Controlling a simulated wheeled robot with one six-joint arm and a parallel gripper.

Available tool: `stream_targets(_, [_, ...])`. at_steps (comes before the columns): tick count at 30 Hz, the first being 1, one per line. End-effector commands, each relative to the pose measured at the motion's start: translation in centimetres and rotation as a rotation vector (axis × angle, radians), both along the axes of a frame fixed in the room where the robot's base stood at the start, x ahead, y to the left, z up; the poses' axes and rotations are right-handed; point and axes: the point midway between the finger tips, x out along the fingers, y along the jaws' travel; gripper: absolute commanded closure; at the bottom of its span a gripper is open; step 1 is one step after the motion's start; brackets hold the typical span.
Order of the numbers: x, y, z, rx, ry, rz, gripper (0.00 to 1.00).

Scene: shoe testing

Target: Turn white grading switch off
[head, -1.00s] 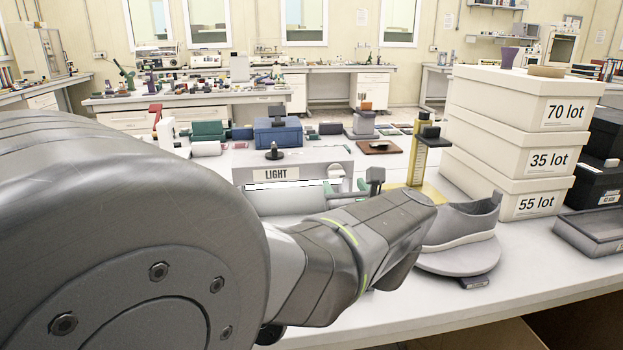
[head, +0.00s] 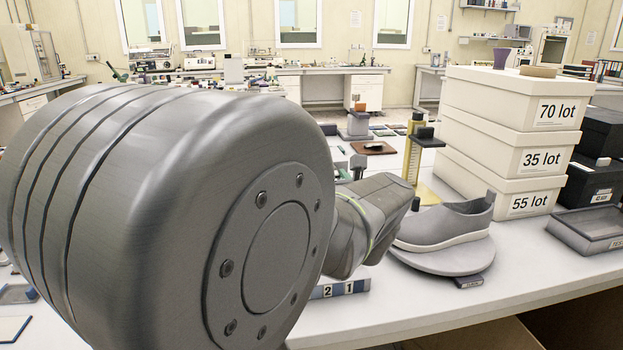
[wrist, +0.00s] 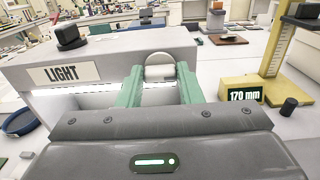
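My gripper (wrist: 159,72) has two green fingers spread apart, one on each side of this piece. I cannot tell whether they touch it. In the head view my arm hides the light box and the fingertips.
A yellow gauge with a 170 mm display (wrist: 246,96) stands right of the box. In the head view, a grey shoe (head: 447,222) rests on a round stand, beside stacked white boxes (head: 500,155).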

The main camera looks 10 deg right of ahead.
Motion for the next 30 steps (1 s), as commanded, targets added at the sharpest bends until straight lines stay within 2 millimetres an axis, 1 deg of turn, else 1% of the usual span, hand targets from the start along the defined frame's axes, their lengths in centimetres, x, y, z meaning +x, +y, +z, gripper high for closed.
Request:
stream_targets(8, [-0.02, 0.03, -0.14, -0.035, -0.002, 0.001, 0.9])
stream_targets(14, [0.0, 0.1, -0.41, -0.135, -0.006, 0.001, 0.9])
stream_targets(20, [-0.01, 0.15, -0.55, -0.301, -0.012, 0.001, 0.9])
stream_targets(30, [-0.02, 0.27, -0.67, -0.625, -0.023, 0.001, 0.9])
